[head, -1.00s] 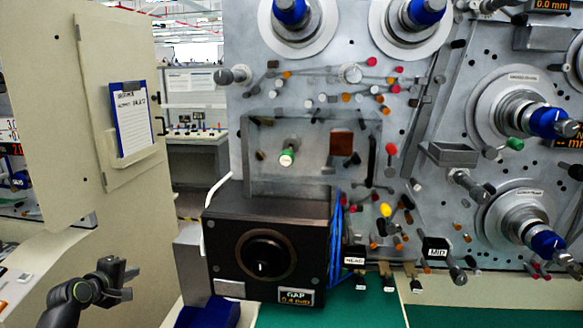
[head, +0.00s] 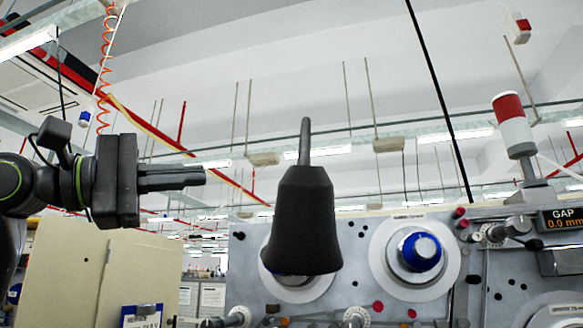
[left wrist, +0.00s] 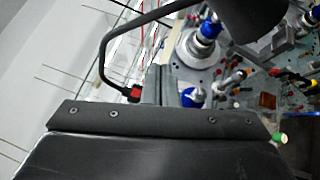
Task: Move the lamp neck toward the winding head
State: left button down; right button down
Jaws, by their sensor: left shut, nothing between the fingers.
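The lamp has a black cone-shaped shade (head: 303,225) in the middle of the head view, with a short piece of its dark neck (head: 305,140) rising from the top. The shade hides most of the upper-left spindle disc of the machine. In the left wrist view the thin black neck (left wrist: 103,55) bends up and right toward the shade (left wrist: 255,18). My left gripper (head: 204,177) is level in the head view, left of the shade and apart from it. Its fingers are shut with nothing between them. My right gripper is not in view.
The machine's grey panel (head: 345,290) stands behind the lamp, with a blue-capped spindle (head: 420,252) to the right. A red-and-white signal light (head: 514,125) rises at upper right. A beige cabinet (head: 100,280) is at lower left. Open space lies between gripper and shade.

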aim_at(302, 159)
pick_arm(q)
jog(key=s+p+x, duration=0.2)
jog(key=p+x, duration=0.5)
jog(key=x, duration=0.5)
jog(key=shift+s+d+r, duration=0.2)
jog(key=shift+d+r, duration=0.2)
jog(key=shift+d, duration=0.15)
